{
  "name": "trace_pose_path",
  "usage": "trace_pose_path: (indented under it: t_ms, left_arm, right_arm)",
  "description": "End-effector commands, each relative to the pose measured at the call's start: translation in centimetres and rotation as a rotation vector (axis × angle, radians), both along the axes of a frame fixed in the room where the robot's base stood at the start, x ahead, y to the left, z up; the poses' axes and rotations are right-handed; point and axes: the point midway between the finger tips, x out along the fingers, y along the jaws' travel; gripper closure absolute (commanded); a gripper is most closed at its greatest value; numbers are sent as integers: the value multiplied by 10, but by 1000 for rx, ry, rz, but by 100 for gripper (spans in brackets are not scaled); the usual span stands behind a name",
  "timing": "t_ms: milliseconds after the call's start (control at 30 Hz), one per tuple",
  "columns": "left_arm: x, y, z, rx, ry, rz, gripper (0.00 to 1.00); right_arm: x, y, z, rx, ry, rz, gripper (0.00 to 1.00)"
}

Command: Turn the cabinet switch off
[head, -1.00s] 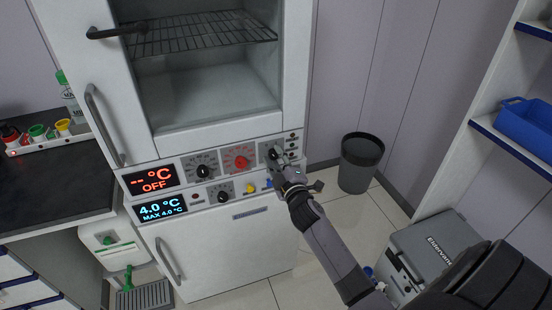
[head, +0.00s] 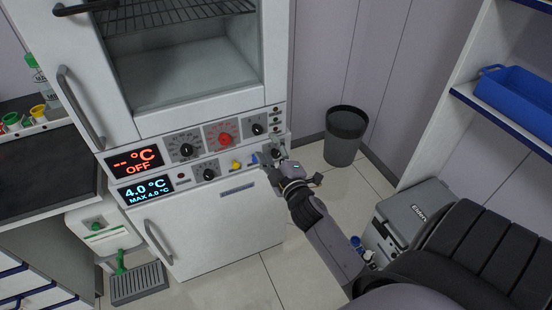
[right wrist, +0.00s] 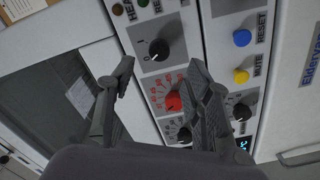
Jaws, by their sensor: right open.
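The cabinet switch (head: 258,128) is a black rotary knob at the right end of the upper control row, right of a red dial (head: 226,139). It also shows in the right wrist view (right wrist: 159,50), on a grey plate with small marks; its exact setting is hard to read. The upper display (head: 136,162) shows dashes and OFF in red. My right gripper (head: 271,153) is open and empty, just below the switch in the head view. In the right wrist view, its fingers (right wrist: 160,68) stand apart on either side of the knob, without visible contact. My left gripper is out of view.
The lower display (head: 147,190) reads 4.0 °C in blue. A yellow button (head: 236,165) and a blue button (head: 254,159) sit close to my right gripper. A dark bin (head: 345,135) stands right of the cabinet. A grey box (head: 405,225) is on the floor.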

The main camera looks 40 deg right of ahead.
Motion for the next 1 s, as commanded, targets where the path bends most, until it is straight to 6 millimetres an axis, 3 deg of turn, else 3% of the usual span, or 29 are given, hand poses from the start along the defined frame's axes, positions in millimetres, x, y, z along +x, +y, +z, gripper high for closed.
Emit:
trace_pose_path:
  t_ms: [100, 300, 900, 1000]
  left_arm:
    - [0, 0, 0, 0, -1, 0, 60]
    - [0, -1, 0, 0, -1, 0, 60]
    - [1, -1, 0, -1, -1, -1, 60]
    - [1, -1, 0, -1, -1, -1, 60]
  right_arm:
    - [-22, 5, -1, 0, 2, -1, 54]
    - [-40, 9, 0, -1, 1, -1, 54]
    - [-42, 10, 0, -1, 0, 0, 54]
    - [-42, 11, -10, 15, 17, 2, 54]
